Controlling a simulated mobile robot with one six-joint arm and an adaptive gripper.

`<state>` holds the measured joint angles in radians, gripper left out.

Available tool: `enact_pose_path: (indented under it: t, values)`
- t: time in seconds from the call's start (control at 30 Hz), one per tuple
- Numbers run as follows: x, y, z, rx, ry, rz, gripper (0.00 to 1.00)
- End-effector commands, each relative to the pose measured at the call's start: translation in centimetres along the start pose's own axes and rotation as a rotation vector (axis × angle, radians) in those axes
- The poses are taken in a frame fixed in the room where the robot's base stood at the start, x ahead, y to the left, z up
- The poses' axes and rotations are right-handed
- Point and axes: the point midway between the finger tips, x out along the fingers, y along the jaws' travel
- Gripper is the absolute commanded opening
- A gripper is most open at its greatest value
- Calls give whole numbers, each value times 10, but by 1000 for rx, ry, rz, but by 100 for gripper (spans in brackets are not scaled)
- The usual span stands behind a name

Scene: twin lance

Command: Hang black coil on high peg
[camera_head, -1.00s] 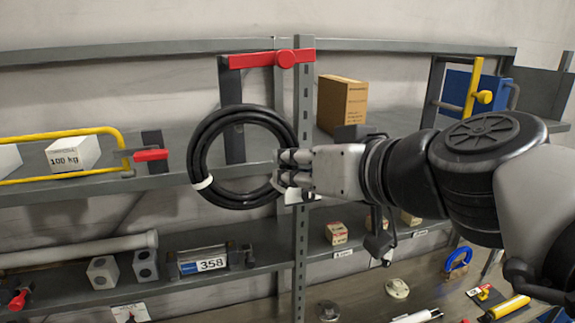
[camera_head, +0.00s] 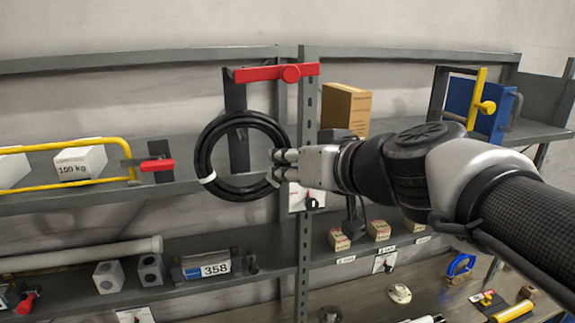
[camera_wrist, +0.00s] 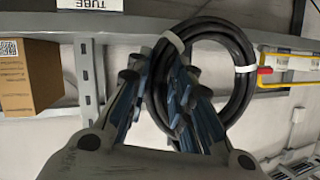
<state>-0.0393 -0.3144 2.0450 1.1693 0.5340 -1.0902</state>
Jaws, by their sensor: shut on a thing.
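The black coil (camera_head: 203,150) is a ring of several turns with white ties, held upright in front of the shelf. My gripper (camera_head: 285,166) is shut on the coil's right side in the head view. In the wrist view my gripper's fingers (camera_wrist: 172,95) close around one side of the coil (camera_wrist: 243,62). I cannot tell whether this is the high peg. The bracket shows behind and through the ring, and whether the coil touches it cannot be told.
A yellow rail (camera_head: 100,142) with a red handle and a 100 kg block (camera_head: 80,163) stand to the left on the upper shelf. A brown box (camera_head: 345,108) stands to the right. A grey post (camera_head: 305,225) rises beside my gripper. Blue panels (camera_head: 475,105) stand far right.

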Motion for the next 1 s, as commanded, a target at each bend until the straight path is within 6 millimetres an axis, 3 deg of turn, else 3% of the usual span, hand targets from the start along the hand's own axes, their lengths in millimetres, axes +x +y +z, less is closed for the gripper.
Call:
enact_pose_path:
  t: [0.33,0.57,1.0]
  values:
    - [19,4,-8,1,0,0,0]
    - [31,8,-3,1,1,0,0]
    - [34,9,-3,0,0,0,0]
